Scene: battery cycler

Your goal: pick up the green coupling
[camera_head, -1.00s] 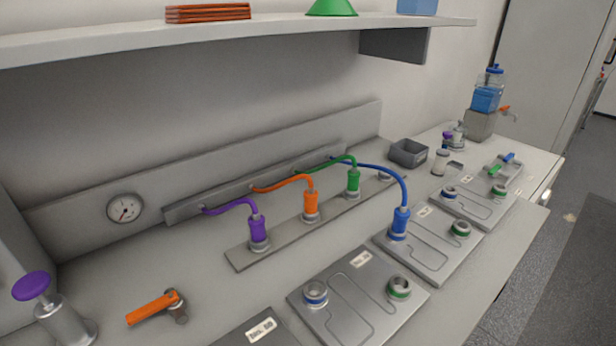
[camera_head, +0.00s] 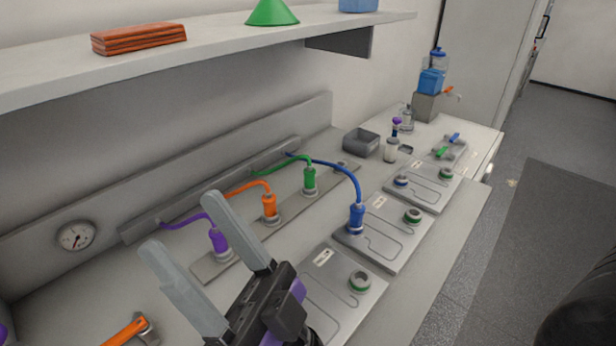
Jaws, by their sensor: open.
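The green coupling (camera_head: 309,179) stands upright on the long metal strip on the bench, with its green hose (camera_head: 284,163) arching back to the wall rail. It is right of the orange coupling (camera_head: 269,206) and left of the blue coupling (camera_head: 356,217). My gripper (camera_head: 184,218) is in the lower middle of the head view, open and empty, its two grey fingers spread apart. It is nearer the camera than the green coupling and to its left in the picture. It partly hides the purple coupling's surroundings and the nearest plate.
The purple coupling (camera_head: 218,241) shows between my fingers. The blue coupling sits on a metal plate (camera_head: 395,250), its hose arching beside the green one. A shelf (camera_head: 219,60) overhangs the bench. A grey bin (camera_head: 361,142) stands behind. An orange-handled valve (camera_head: 125,331) is at lower left.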

